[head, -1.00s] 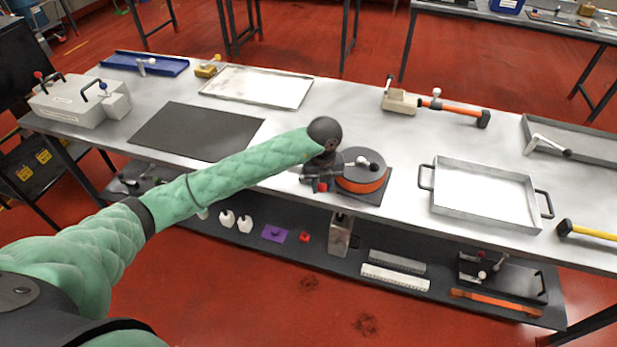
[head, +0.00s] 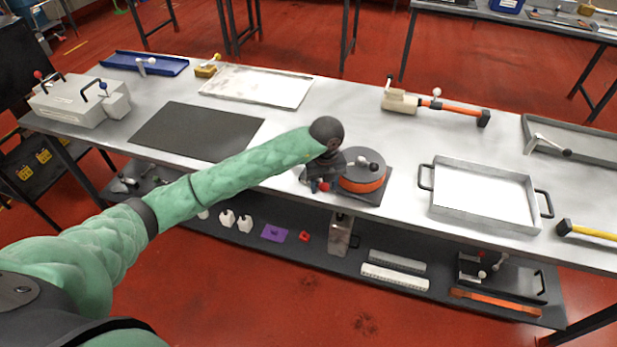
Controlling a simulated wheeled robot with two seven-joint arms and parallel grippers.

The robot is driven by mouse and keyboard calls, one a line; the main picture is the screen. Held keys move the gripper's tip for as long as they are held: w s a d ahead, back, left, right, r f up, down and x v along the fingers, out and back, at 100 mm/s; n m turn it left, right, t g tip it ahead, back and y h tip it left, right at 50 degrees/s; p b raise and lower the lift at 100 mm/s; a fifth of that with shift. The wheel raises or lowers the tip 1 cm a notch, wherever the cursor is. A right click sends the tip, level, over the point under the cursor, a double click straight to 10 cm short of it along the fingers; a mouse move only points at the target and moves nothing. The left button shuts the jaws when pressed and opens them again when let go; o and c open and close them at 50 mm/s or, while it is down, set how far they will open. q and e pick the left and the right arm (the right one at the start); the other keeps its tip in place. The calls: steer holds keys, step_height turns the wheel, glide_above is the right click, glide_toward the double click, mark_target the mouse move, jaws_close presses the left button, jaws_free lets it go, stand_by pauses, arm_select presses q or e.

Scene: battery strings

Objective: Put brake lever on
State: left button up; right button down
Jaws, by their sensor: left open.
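A round drum (head: 362,184) with a dark top and an orange side sits on a dark base plate (head: 370,200) at the front middle of the table. A small lever with a light hub and a dark end knob (head: 374,167) lies on top of the drum. A red knob (head: 323,187) shows at the drum's left, beside my gripper. My left gripper (head: 320,180) is open, pointing down just left of the drum. Its fingers are dark and partly hidden, and I cannot tell whether they touch the red knob. My right gripper is not in view.
A grey tray with handles (head: 436,206) stands right of the drum. An orange-handled tool (head: 455,107) lies behind it. A black mat (head: 160,130) and a pale flat tray (head: 255,88) lie to the left. A lower shelf (head: 345,262) holds several small parts.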

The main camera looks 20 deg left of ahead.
arm_select(q)
steer(key=shift+r+p, duration=1.4)
steer(key=shift+r, duration=2.1)
